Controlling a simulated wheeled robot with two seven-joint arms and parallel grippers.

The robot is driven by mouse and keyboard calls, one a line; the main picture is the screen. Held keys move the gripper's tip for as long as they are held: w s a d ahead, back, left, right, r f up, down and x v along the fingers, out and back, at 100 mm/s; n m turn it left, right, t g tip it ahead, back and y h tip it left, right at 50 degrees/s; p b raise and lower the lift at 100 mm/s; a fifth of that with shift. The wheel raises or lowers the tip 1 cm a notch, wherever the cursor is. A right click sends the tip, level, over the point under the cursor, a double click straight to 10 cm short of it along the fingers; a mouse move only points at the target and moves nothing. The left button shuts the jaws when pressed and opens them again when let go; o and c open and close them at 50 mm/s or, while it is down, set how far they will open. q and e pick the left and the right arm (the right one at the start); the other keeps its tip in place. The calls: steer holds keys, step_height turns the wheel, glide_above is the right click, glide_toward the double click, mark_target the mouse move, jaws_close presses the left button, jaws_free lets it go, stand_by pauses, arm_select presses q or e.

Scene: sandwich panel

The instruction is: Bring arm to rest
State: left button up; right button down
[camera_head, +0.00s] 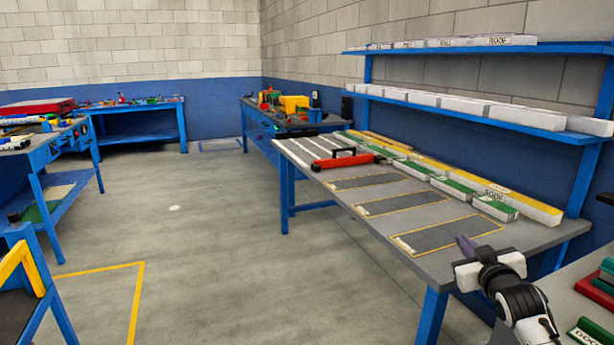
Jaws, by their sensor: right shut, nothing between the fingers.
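My right gripper (466,246) shows at the lower right, above the front right corner of the long workbench (505,243). Its dark fingertips are together with nothing between them. The white and black wrist and forearm reach up from the bottom edge of the picture. My left gripper is not in view.
The bench carries a red-handled tool (345,160), white strips, and several green and yellow boxes (525,207) along its back. Blue shelves (480,110) stand behind. A side table (580,290) with red and green items is at the lower right. Open floor (210,240) lies left.

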steer(key=s+a+f+g+y, duration=0.1)
steer(key=s+a+f, duration=0.3)
steer(key=s+f, duration=0.35)
steer(key=s+a+f+n+g+y, duration=0.1)
steer(key=s+a+f+g, duration=0.1)
steer(key=s+a+f, duration=0.55)
steer(key=s+a+f+g+y, duration=0.15)
steer(key=s+f, duration=0.35)
steer(key=f, duration=0.5)
steer(key=s+a+f+g, duration=0.1)
steer(key=s+a+f, duration=0.2)
steer(key=s, duration=0.9)
steer(key=s+a+f+m+g+y, duration=0.1)
steer(key=s+a+f, duration=0.3)
steer(key=s, duration=0.7)
steer(key=shift+s+a+g, duration=0.4)
steer(key=shift+a+g, duration=0.05)
steer(key=shift+a, duration=0.5)
steer(key=shift+d, duration=0.1)
